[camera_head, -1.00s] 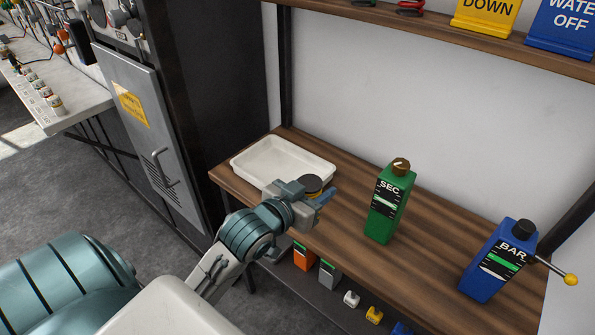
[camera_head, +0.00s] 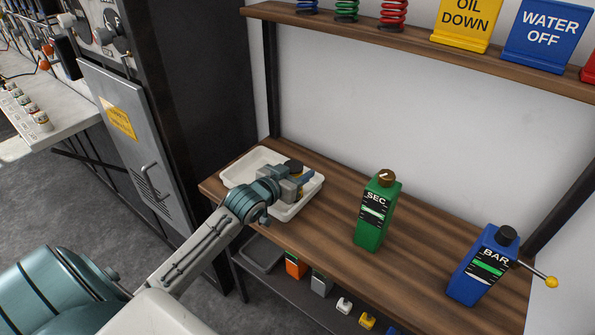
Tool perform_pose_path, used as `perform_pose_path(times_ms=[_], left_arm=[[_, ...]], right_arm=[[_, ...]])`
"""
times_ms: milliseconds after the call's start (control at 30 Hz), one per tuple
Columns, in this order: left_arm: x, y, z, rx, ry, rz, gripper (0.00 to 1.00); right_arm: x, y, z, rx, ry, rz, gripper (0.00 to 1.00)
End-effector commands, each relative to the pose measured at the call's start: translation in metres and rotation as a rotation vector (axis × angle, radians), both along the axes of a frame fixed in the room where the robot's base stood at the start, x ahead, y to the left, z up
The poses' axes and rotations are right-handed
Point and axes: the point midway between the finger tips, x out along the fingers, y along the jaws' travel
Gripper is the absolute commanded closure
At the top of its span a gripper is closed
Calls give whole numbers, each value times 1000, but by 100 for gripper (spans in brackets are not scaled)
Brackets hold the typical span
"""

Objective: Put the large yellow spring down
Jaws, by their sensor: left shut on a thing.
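My left gripper (camera_head: 300,183) is over the white tray (camera_head: 238,182) on the wooden worktop, toward the tray's right end. It is shut on the large yellow spring (camera_head: 294,165), of which I see mostly the dark round top. The spring's coils are largely hidden by the gripper, and I cannot tell if its bottom touches the tray. My right gripper is not in view.
A green SEC device (camera_head: 375,215) and a blue BAR device (camera_head: 478,270) with a yellow-knobbed lever stand to the right. Blue, green and red springs (camera_head: 393,14) and signs (camera_head: 465,22) are on the upper shelf. Bare worktop (camera_head: 325,215) lies between tray and green device.

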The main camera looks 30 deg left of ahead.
Motion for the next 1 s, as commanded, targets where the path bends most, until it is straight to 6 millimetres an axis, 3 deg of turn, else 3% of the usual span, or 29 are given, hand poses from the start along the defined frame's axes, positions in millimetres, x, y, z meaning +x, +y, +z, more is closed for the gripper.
perform_pose_path(times_ms=[367, 400, 500, 833, 1000], left_arm=[[0, 0, -5, 2, -3, -1, 86], [0, 0, -5, 2, -2, 0, 47], [0, 0, -5, 2, -1, 0, 33], [-1, 0, -1, 2, -1, 0, 33], [-22, 2, 1, 7, 0, -1, 33]], right_arm=[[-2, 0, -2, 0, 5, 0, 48], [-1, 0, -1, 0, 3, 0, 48], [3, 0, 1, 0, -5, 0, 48], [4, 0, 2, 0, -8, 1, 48], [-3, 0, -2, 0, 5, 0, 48]])
